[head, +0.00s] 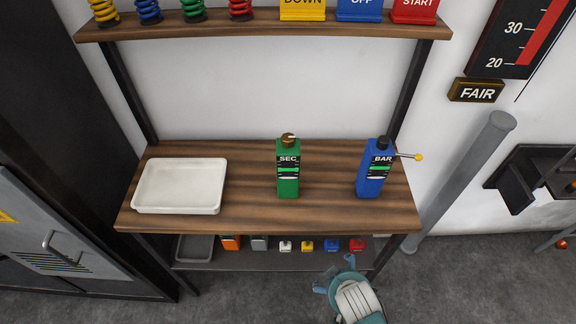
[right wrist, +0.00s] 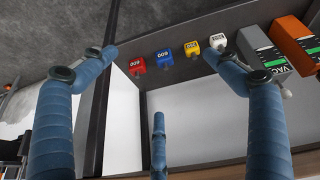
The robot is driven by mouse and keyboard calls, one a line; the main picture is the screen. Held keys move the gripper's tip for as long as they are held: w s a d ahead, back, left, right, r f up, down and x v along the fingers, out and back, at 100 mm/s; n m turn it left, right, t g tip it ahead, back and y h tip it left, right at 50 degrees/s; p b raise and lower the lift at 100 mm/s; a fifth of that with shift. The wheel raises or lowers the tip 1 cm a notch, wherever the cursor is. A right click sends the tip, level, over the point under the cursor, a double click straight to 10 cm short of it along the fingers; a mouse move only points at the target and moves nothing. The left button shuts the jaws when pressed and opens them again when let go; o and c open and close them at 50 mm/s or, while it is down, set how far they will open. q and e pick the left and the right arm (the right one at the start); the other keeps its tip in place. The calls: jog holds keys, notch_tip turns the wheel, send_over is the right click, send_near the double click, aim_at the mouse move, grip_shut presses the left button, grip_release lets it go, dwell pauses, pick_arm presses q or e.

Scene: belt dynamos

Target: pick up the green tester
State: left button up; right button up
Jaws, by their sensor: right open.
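The green tester (head: 288,171), a box marked SEC with a brown knob on top, stands upright on the wooden shelf, right of its middle. My right gripper (head: 335,274) is low in front of the shelf, below its front edge and right of the tester, apart from it. Its blue fingers are spread and empty, also in the right wrist view (right wrist: 160,75). That view shows the lower shelf and not the green tester. My left gripper is in neither view.
A blue tester (head: 371,172) marked BAR, with a yellow-tipped lever, stands to the right. A white tray (head: 180,207) lies at left. Small blocks (head: 307,246) and a grey tray (head: 194,248) sit on the lower shelf. The upper shelf (head: 240,29) holds springs and signs.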

aim_at(293, 175)
jog(key=w+r+m+t, duration=0.1)
jog(key=w+r+t, duration=0.15)
jog(key=r, duration=0.95)
jog(key=w+a+r+t, duration=0.1)
jog(key=w+a+r, duration=0.2)
jog(key=w+a+r+t, duration=0.1)
jog(key=w+a+r, duration=0.3)
jog(key=shift+a+m+t+p, duration=0.2)
jog(key=shift+m+t+p, duration=0.1)
jog(key=shift+t+p, duration=0.1)
jog(key=w+a+r+t, duration=0.1)
jog(key=w+a+r, duration=0.1)
jog(key=w+a+r+t+p, duration=0.1)
jog(key=w+a, duration=0.1)
jog(key=w+a+r+t, duration=0.1)
jog(key=w+a+r, duration=0.1)
jog(key=w, duration=0.1)
jog(key=shift+w+r+y, duration=0.1)
jog(key=shift+r+y, duration=0.2)
jog(key=p+x, duration=0.1)
jog(key=x, duration=0.4)
jog(key=shift+w+f, duration=0.5)
jog(key=shift+w, duration=0.05)
jog(key=shift+s+r, duration=0.1)
jog(key=shift+s, duration=0.05)
jog(key=shift+c, duration=0.8)
jog(key=c, duration=1.7)
jog(key=shift+r, duration=0.15)
jog(key=shift+c, duration=1.1)
